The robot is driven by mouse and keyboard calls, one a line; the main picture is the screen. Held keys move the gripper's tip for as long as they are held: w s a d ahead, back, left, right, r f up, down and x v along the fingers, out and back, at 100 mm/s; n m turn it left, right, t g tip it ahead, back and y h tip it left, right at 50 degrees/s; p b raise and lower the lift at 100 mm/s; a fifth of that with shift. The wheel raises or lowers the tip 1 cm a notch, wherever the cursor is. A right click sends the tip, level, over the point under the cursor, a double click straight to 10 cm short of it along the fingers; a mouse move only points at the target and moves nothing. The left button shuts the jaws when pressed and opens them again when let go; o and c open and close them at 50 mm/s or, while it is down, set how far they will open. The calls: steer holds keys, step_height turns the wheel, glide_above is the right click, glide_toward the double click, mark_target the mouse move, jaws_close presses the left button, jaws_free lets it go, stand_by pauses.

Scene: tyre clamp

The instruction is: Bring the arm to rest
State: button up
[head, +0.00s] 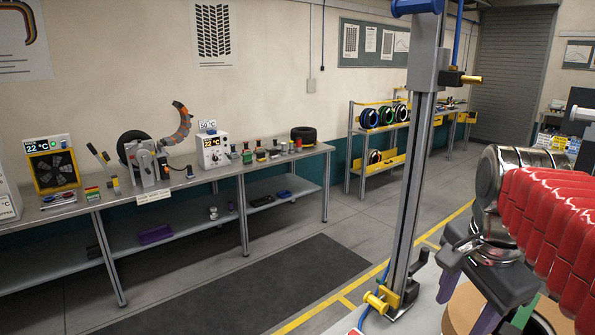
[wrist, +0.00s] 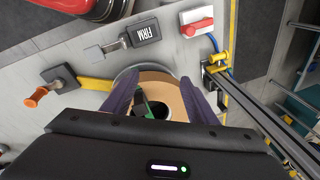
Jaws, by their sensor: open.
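My gripper (head: 464,305) hangs at the lower right of the head view, below my arm. Its purple fingers are spread apart. In the wrist view my gripper (wrist: 157,84) is open above a tan round piece (wrist: 168,84) with a dark middle. A green and black part (wrist: 142,104) shows between the fingers; I cannot tell whether it touches them. The tan piece (head: 458,311) is partly hidden by my gripper in the head view.
A tall metal post (head: 414,170) stands close left of my gripper. The wrist view shows a FIRM-marked lever (wrist: 143,33), a red-handled lever (wrist: 197,25) and an orange-knobbed lever (wrist: 38,96). A workbench (head: 215,165) lines the wall; the floor before it is clear.

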steer(key=s+a+f+n+t, duration=0.3)
steer(key=s+a+f+n, duration=0.2)
steer(key=a+f+n, duration=0.5)
steer(key=a+n, duration=0.1)
steer(key=n, duration=0.4)
steer(key=shift+s+f+y, duration=0.15)
steer(key=shift+s+y, duration=0.25)
